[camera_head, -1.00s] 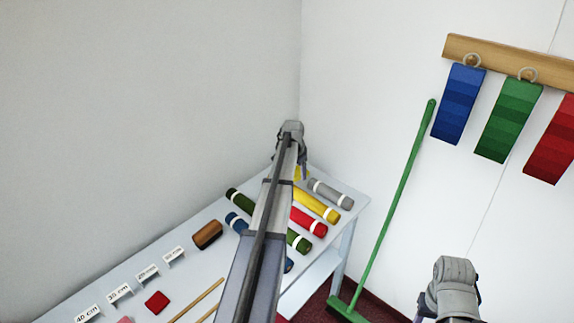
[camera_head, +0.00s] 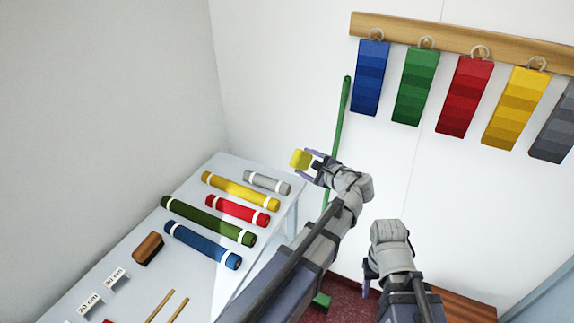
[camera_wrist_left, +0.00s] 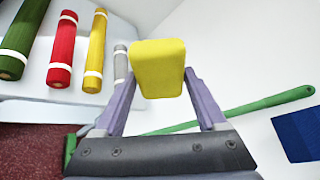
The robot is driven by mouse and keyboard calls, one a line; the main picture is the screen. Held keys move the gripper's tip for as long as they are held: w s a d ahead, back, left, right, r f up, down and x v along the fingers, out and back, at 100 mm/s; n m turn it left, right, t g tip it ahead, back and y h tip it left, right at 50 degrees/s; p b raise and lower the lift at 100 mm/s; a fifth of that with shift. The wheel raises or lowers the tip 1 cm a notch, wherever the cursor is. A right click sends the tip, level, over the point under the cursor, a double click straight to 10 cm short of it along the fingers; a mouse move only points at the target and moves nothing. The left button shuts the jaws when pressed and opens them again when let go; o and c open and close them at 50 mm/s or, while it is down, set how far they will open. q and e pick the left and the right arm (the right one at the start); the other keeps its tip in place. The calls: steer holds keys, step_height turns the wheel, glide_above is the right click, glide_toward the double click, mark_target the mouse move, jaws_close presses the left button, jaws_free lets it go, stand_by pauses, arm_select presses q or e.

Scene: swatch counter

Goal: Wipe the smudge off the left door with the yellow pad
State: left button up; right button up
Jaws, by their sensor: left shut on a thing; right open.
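My left gripper (camera_head: 310,164) is shut on the yellow pad (camera_head: 300,159) and holds it in the air off the right end of the table. In the left wrist view the pad (camera_wrist_left: 158,68) sits between the two fingertips (camera_wrist_left: 160,88). My right gripper (camera_head: 371,280) is low in the middle of the head view, its fingers mostly hidden behind its wrist; it holds nothing that I can see. I see neither the left door nor a smudge in these frames.
The table (camera_head: 215,180) bears several fabric rolls, a brown brush (camera_head: 148,248) and label cards. A green broom (camera_head: 341,115) leans against the wall behind my left gripper. Coloured swatches hang from a wooden rail (camera_head: 450,37). A brown wooden surface (camera_head: 455,303) shows low at the right.

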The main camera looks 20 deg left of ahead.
arm_select(q)
steer(key=shift+s+d+r+m+t, duration=0.15)
steer(key=shift+s+d+r, duration=0.1)
steer(key=shift+d, duration=0.2)
steer(key=shift+s+d+r+m+t, duration=0.15)
steer(key=shift+s+d+r, duration=0.05)
steer(key=shift+d, duration=0.2)
step_height(320, 180, down, 46)
steer(key=b, duration=4.5)
steer(key=shift+w+b, duration=0.2)
steer(key=shift+b, duration=0.2)
